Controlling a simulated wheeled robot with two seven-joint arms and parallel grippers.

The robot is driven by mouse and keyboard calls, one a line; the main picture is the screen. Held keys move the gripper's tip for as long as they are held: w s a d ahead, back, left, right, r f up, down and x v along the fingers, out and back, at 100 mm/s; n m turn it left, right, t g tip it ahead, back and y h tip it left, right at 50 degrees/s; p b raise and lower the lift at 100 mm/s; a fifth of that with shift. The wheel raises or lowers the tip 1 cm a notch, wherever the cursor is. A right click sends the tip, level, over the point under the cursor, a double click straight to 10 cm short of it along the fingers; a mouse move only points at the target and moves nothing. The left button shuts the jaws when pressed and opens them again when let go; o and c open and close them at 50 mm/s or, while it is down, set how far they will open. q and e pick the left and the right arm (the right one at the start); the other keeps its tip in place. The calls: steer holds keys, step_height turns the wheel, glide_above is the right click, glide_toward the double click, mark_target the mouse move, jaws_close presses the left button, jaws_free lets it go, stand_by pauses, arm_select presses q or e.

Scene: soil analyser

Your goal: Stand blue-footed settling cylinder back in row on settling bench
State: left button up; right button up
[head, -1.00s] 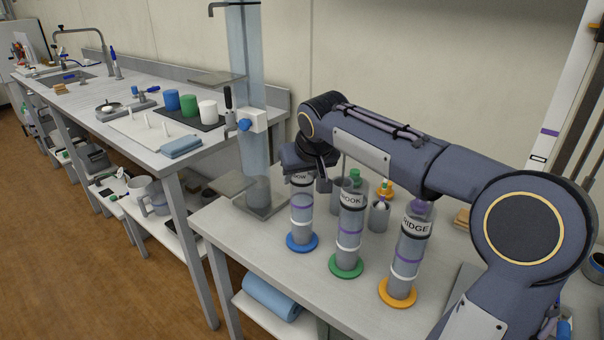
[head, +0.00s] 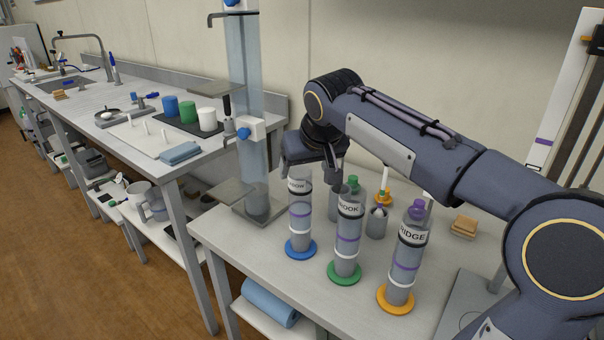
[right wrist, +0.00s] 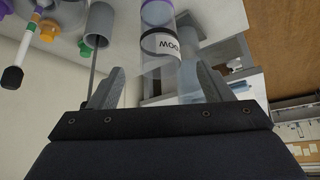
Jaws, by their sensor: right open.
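The blue-footed settling cylinder (head: 300,215), its label partly readable as "OW", stands upright on the settling bench (head: 240,262). It is at the left end of a row with the green-footed cylinder (head: 347,240) and the orange-footed cylinder (head: 405,265). My right gripper (head: 313,168) is just behind its top, partly hidden by it. In the right wrist view the gripper (right wrist: 160,72) has its fingers apart, with the labelled cylinder (right wrist: 160,45) beyond the fingertips and nothing gripped. My left gripper is not in view.
A grey holder (head: 376,222) and a grey tube stand behind the row. A tall clear column (head: 248,120) rises at the bench's back left. A wooden block (head: 464,226) lies at the right. The bench front left of the row is clear.

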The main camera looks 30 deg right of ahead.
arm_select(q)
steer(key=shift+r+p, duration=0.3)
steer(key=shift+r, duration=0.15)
arm_select(e)
steer(key=v, duration=0.5)
steer(key=shift+f, duration=0.1)
